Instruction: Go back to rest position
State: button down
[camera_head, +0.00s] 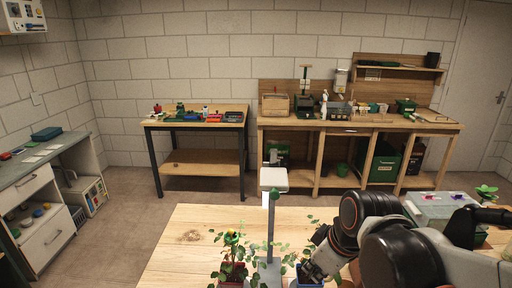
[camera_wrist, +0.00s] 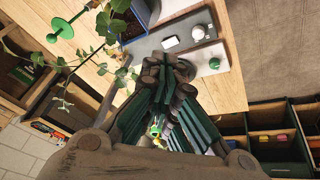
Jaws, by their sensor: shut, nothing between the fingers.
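My gripper (camera_head: 312,262) is low over the near wooden table (camera_head: 180,240), beside leafy seedlings at the bottom of the head view. In the wrist view my gripper (camera_wrist: 168,68) has its dark fingers drawn together, with nothing seen held between the tips. A seedling in a reddish pot (camera_head: 232,284) stands left of the grey post. A blue pot (camera_head: 308,284) shows partly under my gripper. My arm reaches in from the right and hides part of the table.
A grey post with a pale head (camera_head: 273,180) rises from the table close to my gripper. A pale box (camera_head: 432,207) sits at the table's right. Benches (camera_head: 195,122) line the back wall. The table's left part is clear.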

jog(key=s+d+r+m+t+h, duration=0.1)
jog(key=s+d+r+m+t, duration=0.2)
jog(key=s+d+m, duration=0.3)
jog(key=shift+s+d+r+m+h, duration=0.4)
jog(key=shift+r+m, duration=0.3)
jog(key=shift+m, duration=0.9)
